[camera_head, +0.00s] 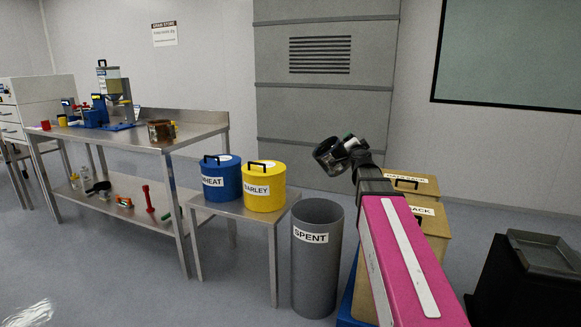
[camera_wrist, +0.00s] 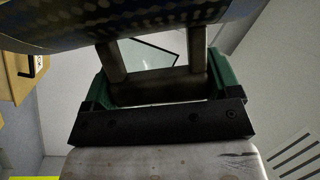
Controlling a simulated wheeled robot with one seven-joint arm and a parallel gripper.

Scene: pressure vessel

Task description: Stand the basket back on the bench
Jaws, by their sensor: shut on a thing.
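The basket (camera_head: 329,155) is a dark, round, open vessel with a handle, held tilted in the air above and behind the grey SPENT bin. In the wrist view the basket (camera_wrist: 150,25) fills the top edge with a perforated, patterned wall. My gripper (camera_head: 352,146) is shut on its handle. In the wrist view the green fingertips of my gripper (camera_wrist: 160,85) sit at both sides of the grey handle loop. The steel bench (camera_head: 190,122) stands at the left, well apart from the basket. The inside of the basket is too dark to tell.
The SPENT bin (camera_head: 317,275) stands below the basket. Blue WHEAT (camera_head: 220,188) and yellow BARLEY (camera_head: 264,194) bins stand on a low table (camera_head: 237,211). A mill (camera_head: 110,85) and a brownish container (camera_head: 160,131) are on the bench. Labelled boxes (camera_head: 427,216) stand beside my arm.

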